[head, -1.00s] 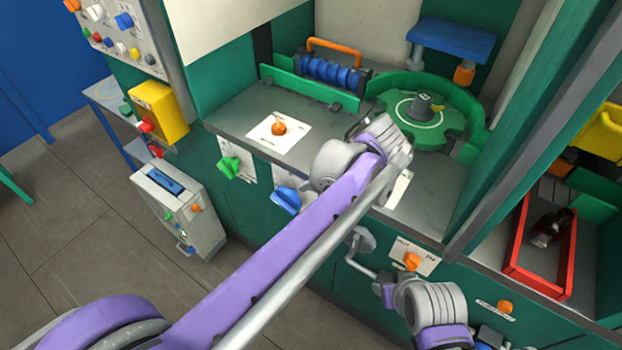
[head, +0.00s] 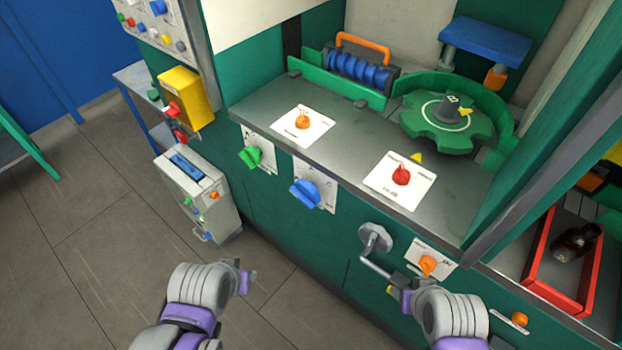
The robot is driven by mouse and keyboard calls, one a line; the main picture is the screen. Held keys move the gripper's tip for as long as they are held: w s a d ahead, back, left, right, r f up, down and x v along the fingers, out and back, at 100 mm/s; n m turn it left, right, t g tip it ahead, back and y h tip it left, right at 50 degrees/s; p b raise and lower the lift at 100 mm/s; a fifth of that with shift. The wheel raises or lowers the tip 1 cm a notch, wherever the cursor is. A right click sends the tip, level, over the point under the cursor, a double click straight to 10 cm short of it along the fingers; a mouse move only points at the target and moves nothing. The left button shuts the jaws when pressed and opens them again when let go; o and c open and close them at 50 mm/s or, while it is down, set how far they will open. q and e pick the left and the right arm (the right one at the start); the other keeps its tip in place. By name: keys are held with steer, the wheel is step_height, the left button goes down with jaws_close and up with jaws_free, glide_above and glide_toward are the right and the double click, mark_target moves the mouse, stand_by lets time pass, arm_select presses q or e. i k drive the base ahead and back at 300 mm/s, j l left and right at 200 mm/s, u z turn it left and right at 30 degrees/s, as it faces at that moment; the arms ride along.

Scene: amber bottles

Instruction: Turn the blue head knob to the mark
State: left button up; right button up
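The blue knob (head: 306,194) sits on a white plate (head: 325,178) with dark markings on the green front panel, below the worktop edge. It is in full view, with its grip slanted; the mark is too small to read. My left gripper (head: 244,275) is low in front of the machine, below and left of the blue knob and apart from it. It appears empty, but its finger gap is unclear. My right gripper (head: 402,294) is at the crank handle (head: 378,270), below and right of the knob; whether it grips the handle is unclear.
A green knob (head: 250,157) is left of the blue one. An orange knob (head: 303,121) and a red knob (head: 401,175) are on the worktop, near a green star wheel (head: 436,128). A red tray (head: 536,270) holds a dark bottle (head: 574,243). Open floor lies left.

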mark_target(308, 192)
steer(key=j+z, duration=0.15)
steer(key=z, duration=1.3)
steer(key=j+z, duration=0.35)
steer(key=k+j+z, duration=0.1)
steer(key=j+z, duration=0.25)
steer(key=k+j+z, duration=0.15)
steer(key=z, duration=0.2)
steer(key=k+j+z, duration=0.2)
steer(key=k+j, duration=0.2)
steer(key=j, duration=0.2)
steer(key=k+j+z, duration=0.15)
steer(key=k+j, duration=0.3)
steer(key=j, duration=0.1)
